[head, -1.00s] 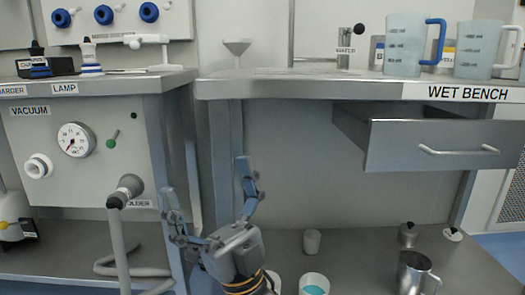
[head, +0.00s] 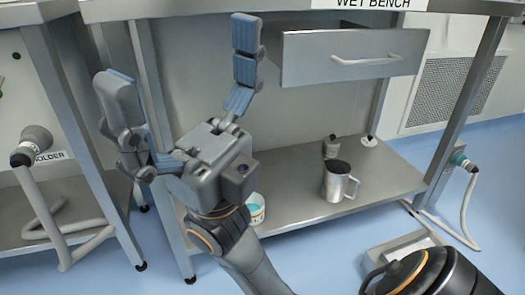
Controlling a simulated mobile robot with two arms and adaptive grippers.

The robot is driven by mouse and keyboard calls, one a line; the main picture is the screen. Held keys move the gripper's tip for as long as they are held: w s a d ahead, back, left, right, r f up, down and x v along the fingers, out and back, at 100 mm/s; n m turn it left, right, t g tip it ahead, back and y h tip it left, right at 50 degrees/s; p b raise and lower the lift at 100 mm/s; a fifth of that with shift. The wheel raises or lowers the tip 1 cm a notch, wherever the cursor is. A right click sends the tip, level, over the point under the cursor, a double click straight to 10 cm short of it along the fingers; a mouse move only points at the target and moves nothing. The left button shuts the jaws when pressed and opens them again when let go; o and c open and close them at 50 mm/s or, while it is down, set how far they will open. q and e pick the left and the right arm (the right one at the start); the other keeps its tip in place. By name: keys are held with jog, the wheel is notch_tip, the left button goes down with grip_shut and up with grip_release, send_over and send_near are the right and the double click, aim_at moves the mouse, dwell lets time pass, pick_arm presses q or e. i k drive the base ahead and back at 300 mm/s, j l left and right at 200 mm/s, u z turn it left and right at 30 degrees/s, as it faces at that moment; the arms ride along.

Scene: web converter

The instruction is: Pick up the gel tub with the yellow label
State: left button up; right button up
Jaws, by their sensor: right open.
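A white tub (head: 257,211) with teal contents stands on the lower shelf of the wet bench, partly hidden behind my right gripper and wrist. A small yellowish-orange patch shows on its side, but it is too small to read as a label. My right gripper (head: 180,68) is open and empty, its two fingers spread and pointing up, in front of the bench's left part. It overlaps the tub in the picture; I see no contact. My left gripper is not in view.
A metal jug (head: 337,184) stands on the lower shelf (head: 300,206), with small dark-topped items behind it. An open drawer (head: 350,55) juts out above. A bench leg (head: 466,105) stands right. Shelf space right of the jug is clear.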

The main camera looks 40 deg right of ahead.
aim_at(255, 203)
jog(key=z, duration=1.2)
